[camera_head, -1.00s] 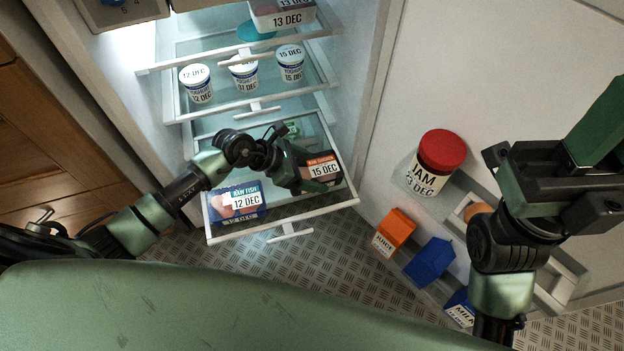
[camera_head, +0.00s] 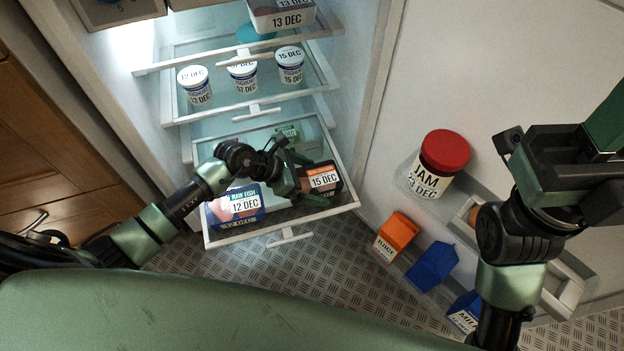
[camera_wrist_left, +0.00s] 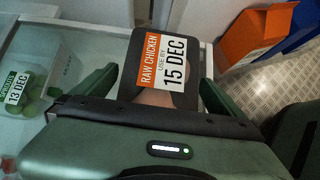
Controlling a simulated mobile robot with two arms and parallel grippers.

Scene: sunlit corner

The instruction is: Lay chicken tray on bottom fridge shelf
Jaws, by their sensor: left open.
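The chicken tray (camera_head: 322,181), black with an orange "RAW CHICKEN" label reading 15 DEC, lies at the right front of the bottom fridge shelf (camera_head: 333,212), label up. It appears to rest on the glass. My left gripper (camera_head: 306,182) is open around it. In the left wrist view the chicken tray (camera_wrist_left: 163,62) sits between the two green fingers of the left gripper (camera_wrist_left: 160,84), with gaps visible beside it. Its near end is hidden by the gripper body. My right gripper (camera_head: 565,165) is raised in front of the door; its fingertips are unclear.
A raw fish pack (camera_head: 240,203) lies left of the tray on the same shelf. Yoghurts (camera_head: 242,78) stand on the shelf above. The open door holds a jam jar (camera_head: 437,163) and cartons (camera_head: 396,236).

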